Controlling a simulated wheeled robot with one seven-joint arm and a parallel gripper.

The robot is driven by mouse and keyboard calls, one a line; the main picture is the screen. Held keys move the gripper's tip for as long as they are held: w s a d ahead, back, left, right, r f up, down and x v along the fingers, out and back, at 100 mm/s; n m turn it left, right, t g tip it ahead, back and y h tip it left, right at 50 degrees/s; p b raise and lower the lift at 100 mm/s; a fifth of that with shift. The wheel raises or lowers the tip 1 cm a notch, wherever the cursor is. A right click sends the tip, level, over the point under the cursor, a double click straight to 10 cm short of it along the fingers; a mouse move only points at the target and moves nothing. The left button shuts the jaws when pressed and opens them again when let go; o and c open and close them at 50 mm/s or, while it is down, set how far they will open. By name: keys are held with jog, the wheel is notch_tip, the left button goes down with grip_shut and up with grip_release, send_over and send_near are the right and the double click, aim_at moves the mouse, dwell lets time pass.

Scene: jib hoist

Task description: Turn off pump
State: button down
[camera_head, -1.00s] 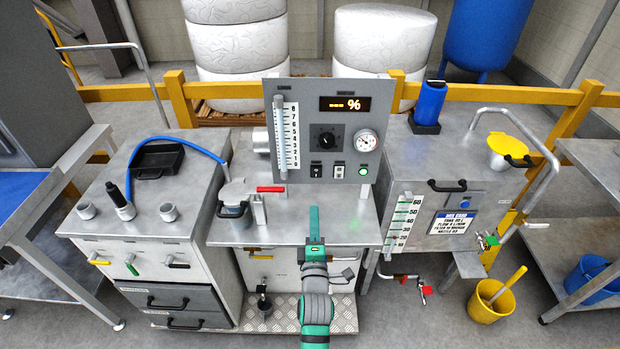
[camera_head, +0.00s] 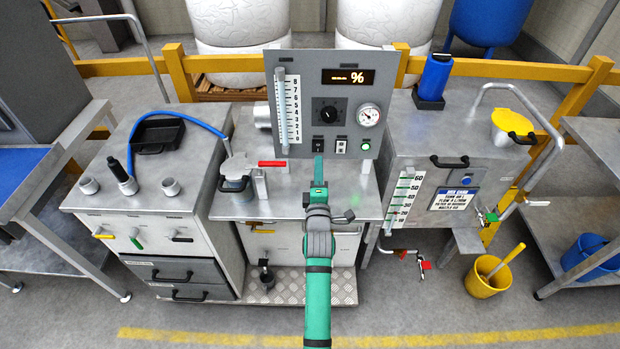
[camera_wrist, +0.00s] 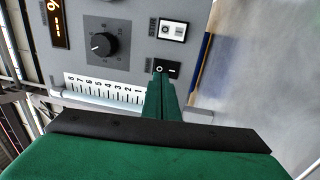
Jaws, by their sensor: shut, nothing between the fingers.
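The grey control panel (camera_head: 300,100) stands upright on the middle metal cabinet. Near its lower edge is a black rocker switch (camera_head: 318,144), with a white switch (camera_head: 341,146) and a small round pale green lamp (camera_head: 365,146) to its right. In the wrist view the black rocker switch (camera_wrist: 167,70) shows O and I marks; the white switch (camera_wrist: 172,30) is above it. My green gripper (camera_head: 318,162) is shut and empty. Its fingertips (camera_wrist: 160,78) are right by the black switch and overlap its lower edge; I cannot tell if they touch.
The panel also carries a black knob (camera_head: 328,112), a round gauge (camera_head: 369,115), a lit display (camera_head: 347,77) and a vertical scale (camera_head: 291,110). A red-handled lever (camera_head: 272,164) is on the cabinet top, left of my gripper. A tank (camera_head: 430,190) stands to the right.

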aim_at(318, 145)
jog(key=w, duration=0.3)
jog(key=shift+w+d+r, duration=0.1)
jog(key=shift+w+r, duration=0.15)
jog(key=shift+w, duration=0.1)
jog(key=shift+w+a, duration=0.2)
jog(key=shift+w, duration=0.4)
